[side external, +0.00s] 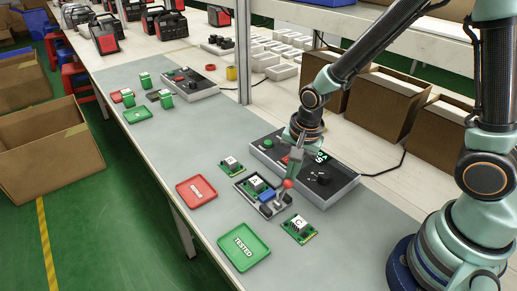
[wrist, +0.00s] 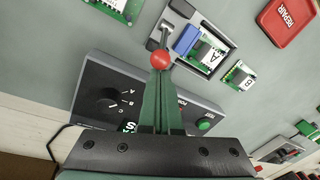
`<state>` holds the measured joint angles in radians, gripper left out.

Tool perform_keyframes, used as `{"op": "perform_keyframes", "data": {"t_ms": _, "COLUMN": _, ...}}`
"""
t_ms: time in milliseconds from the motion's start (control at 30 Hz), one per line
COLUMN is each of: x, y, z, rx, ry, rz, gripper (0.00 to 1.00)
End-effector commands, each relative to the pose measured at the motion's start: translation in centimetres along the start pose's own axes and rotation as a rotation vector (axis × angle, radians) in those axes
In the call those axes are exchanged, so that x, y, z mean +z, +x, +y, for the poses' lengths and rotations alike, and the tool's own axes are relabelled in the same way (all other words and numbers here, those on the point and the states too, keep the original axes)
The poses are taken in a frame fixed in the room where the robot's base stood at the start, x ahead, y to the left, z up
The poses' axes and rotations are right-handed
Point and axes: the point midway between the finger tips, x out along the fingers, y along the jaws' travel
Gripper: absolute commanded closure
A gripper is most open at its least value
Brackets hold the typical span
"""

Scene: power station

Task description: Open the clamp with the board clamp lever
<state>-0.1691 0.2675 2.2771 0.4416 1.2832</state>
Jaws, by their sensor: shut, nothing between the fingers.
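The board clamp (side external: 242,184) sits on the grey bench mat with green board A (side external: 256,184) and a blue block (side external: 267,195) in it. Its lever is a metal rod (wrist: 167,40) ending in a red ball knob (side external: 288,183), which also shows in the wrist view (wrist: 160,61). In the side view the rod rises from the clamp's near right end. My gripper (side external: 295,167) is shut and empty, with its fingertips (wrist: 161,74) right at the knob. I cannot tell whether they touch it.
A dark test console (side external: 345,183) with knobs stands close behind the clamp. Loose board B (side external: 231,167) and board C (side external: 299,229) lie either side. A red tray (side external: 196,191) and a green TESTED tray (side external: 243,247) lie on the front side of the mat.

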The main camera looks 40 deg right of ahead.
Motion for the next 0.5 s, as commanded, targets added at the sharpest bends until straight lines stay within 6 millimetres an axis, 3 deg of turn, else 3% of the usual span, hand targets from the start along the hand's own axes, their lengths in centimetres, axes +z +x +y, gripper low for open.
{"op": "perform_keyframes", "data": {"t_ms": 167, "x": 1.5, "y": -0.9, "z": -0.9, "rx": 0.013, "ry": -0.016, "rz": -0.011, "gripper": 1.0}}
{"op": "perform_keyframes", "data": {"t_ms": 500, "x": 1.5, "y": -0.9, "z": -0.9, "rx": 0.016, "ry": -0.012, "rz": -0.011, "gripper": 1.0}}
